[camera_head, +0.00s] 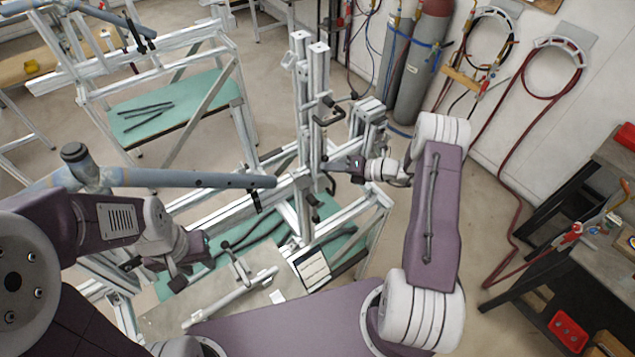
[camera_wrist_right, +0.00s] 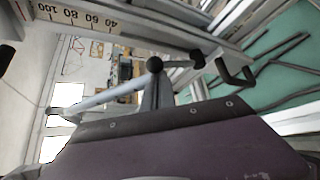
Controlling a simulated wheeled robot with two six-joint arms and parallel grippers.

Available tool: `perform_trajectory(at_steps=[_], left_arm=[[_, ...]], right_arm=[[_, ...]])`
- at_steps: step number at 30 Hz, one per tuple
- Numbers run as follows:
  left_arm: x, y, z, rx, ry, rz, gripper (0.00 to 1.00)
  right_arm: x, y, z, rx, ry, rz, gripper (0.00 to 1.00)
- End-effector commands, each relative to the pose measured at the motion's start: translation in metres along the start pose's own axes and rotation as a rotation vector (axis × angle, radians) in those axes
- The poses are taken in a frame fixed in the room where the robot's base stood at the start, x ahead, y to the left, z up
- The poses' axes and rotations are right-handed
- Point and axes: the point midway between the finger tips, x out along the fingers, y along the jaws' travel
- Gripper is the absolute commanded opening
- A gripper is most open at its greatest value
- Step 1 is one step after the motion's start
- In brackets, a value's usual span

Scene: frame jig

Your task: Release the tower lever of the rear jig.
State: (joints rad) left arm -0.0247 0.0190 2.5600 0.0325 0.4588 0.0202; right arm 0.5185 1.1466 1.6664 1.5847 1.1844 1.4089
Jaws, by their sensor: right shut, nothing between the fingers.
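The upright metal tower (camera_head: 311,115) of the jig stands in the middle of the head view. A dark lever handle (camera_head: 330,115) sticks out on its right side. My right gripper (camera_head: 333,164) is shut and empty, low beside the tower and below that handle; I cannot tell whether it touches the tower. In the right wrist view a black ball knob (camera_wrist_right: 155,64) on a pale rod and a black hooked handle (camera_wrist_right: 238,76) show close by. My left gripper (camera_head: 155,273) is at the lower left, away from the tower; its finger opening is unclear.
A blue-grey tube (camera_head: 190,179) runs across the jig's left side towards the tower. A second frame with a green shelf (camera_head: 170,105) stands at the back left. Gas cylinders (camera_head: 418,75) and hoses are at the back right. A workbench (camera_head: 590,215) is at the right.

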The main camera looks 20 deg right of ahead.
Motion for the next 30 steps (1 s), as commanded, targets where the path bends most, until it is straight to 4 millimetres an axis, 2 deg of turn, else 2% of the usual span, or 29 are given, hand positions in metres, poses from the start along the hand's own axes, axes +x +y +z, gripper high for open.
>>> perform_trajectory(at_steps=[15, 30], left_arm=[[0.0086, -0.0002, 0.0009, 0.000, 0.000, 0.000, 0.36], [0.0120, -0.0002, 0.0012, 0.000, 0.000, 0.000, 0.36]], right_arm=[[-0.0052, -0.0041, 0.0080, -0.001, -0.004, -0.002, 0.00], [-0.0041, -0.0073, 0.0044, -0.001, -0.003, -0.002, 0.00]])
